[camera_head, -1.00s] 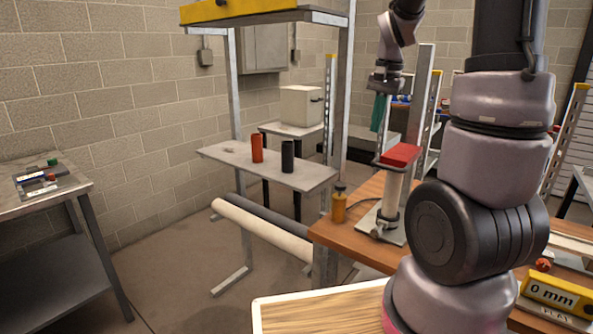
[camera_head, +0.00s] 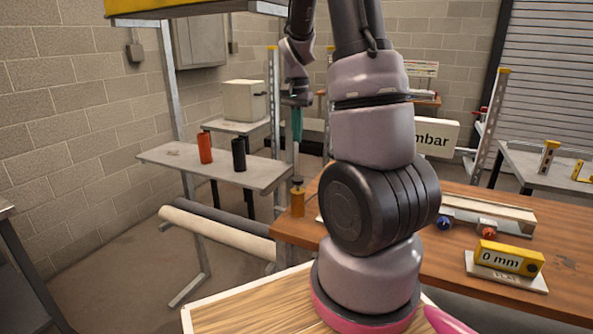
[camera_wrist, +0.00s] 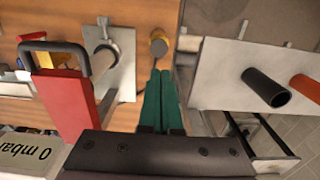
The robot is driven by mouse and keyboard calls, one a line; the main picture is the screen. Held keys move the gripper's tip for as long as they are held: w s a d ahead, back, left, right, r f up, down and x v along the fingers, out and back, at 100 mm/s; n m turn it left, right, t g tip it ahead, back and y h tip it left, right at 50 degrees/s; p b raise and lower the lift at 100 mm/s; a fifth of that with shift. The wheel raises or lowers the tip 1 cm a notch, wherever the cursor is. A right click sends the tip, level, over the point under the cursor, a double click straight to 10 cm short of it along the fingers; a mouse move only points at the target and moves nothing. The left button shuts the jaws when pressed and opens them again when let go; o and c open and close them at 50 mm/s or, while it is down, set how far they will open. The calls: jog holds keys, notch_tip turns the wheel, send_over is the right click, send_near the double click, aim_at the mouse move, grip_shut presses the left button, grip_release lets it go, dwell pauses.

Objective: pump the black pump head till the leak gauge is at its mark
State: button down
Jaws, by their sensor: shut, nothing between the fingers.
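In the wrist view, a red block with a black loop handle (camera_wrist: 60,50) stands beside a steel plate (camera_wrist: 118,75) that carries a clamped grey post. This looks like the pump; I cannot tell which part is the black pump head. A white gauge display (camera_wrist: 28,156), partly cut off, reads 0 mbar. In the head view the gauge sign (camera_head: 433,139) is partly covered by my arm, and the pump is hidden behind it. My gripper (camera_wrist: 160,74) has green fingers shut together, empty, to the right of the red block in the wrist view. It also shows in the head view (camera_head: 297,138).
An amber bottle (camera_head: 297,198) stands at the wooden bench's left edge. Red (camera_head: 205,148) and black (camera_head: 239,154) cylinders stand on a grey shelf. A yellow 0 mm display (camera_head: 509,257) sits at the bench's right.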

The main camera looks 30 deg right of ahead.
aim_at(298, 178)
notch_tip(298, 178, down, 12)
dwell(0.4)
jog(key=shift+s+f, duration=0.1)
jog(key=shift+f, duration=1.2)
notch_tip(298, 178, up, 14)
jog(key=shift+r, duration=0.15)
dwell(0.5)
